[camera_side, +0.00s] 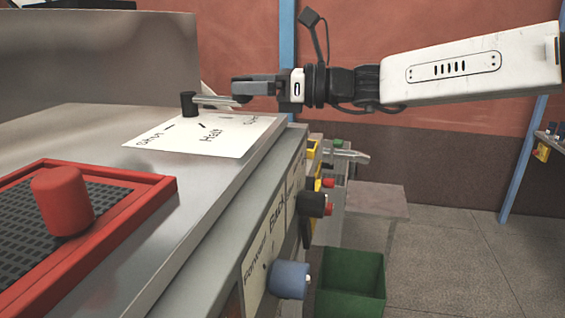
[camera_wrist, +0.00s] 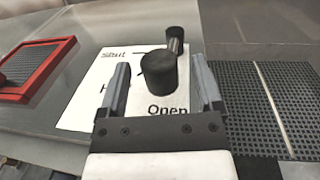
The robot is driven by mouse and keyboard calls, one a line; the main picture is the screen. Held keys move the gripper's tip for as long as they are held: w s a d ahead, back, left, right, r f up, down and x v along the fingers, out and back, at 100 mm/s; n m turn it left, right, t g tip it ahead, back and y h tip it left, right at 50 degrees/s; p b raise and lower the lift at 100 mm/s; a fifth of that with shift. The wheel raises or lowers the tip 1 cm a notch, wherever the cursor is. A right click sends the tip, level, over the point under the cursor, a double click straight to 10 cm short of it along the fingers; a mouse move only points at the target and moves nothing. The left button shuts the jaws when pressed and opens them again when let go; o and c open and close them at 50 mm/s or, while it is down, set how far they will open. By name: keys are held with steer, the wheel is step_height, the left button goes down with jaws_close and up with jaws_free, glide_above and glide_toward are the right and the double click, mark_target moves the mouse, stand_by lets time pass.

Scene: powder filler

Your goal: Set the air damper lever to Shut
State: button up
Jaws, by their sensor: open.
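The damper lever has a dark round knob (camera_wrist: 160,78) and a dark pivot post (camera_wrist: 175,42) beyond it in the wrist view. The post (camera_side: 189,104) also shows in the side view, with a metal bar running right from it. The white label plate (camera_side: 190,148) reads Shut, Half and Open in the wrist view (camera_wrist: 85,100). The knob appears on the Open side. My gripper (camera_wrist: 159,63) is open, with one finger on each side of the knob and visible gaps. In the side view my gripper (camera_side: 238,88) is above the plate's right part and hides part of the lever.
A red-framed mesh tray (camera_side: 150,212) with a red knob (camera_side: 62,200) lies on the near left. Front-panel controls include a blue-grey knob (camera_side: 289,281) and a black one (camera_side: 313,204). A green bin (camera_side: 350,280) stands below. Floor at right is clear.

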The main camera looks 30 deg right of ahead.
mark_target(231, 98)
steer(key=shift+x, duration=1.75)
jaws_close()
